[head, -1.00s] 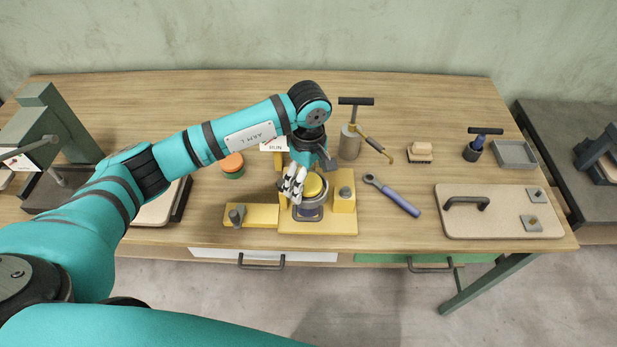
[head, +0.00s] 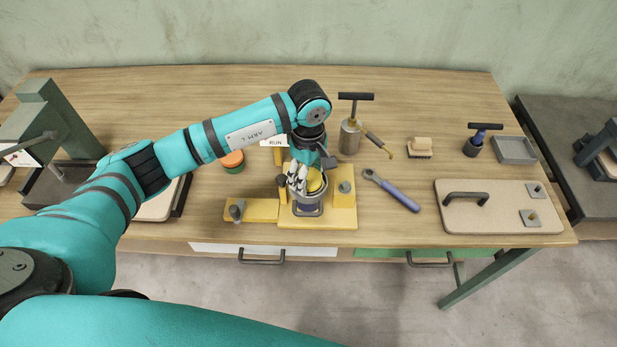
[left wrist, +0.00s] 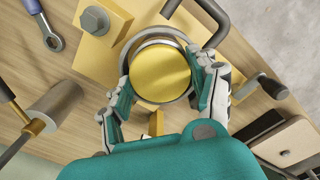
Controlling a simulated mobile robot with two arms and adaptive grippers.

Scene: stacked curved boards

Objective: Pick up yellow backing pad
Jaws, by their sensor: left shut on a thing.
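The yellow backing pad (head: 315,180) is a round yellow disc with a grey rim around it, on the yellow fixture (head: 318,224) near the table's front edge. In the left wrist view the pad (left wrist: 160,72) fills the space between the two fingers. My left gripper (head: 300,180) comes down on it from above and is shut on it, with a finger at each side in the wrist view (left wrist: 165,85). Whether the pad has left its seat cannot be told. The fingers hide part of the pad's left side in the head view. My right gripper is not in view.
A blue-handled wrench (head: 392,191) lies right of the fixture. A beige board with a handle (head: 488,215) lies at the right. An orange-topped jar (head: 232,162) stands at the left.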

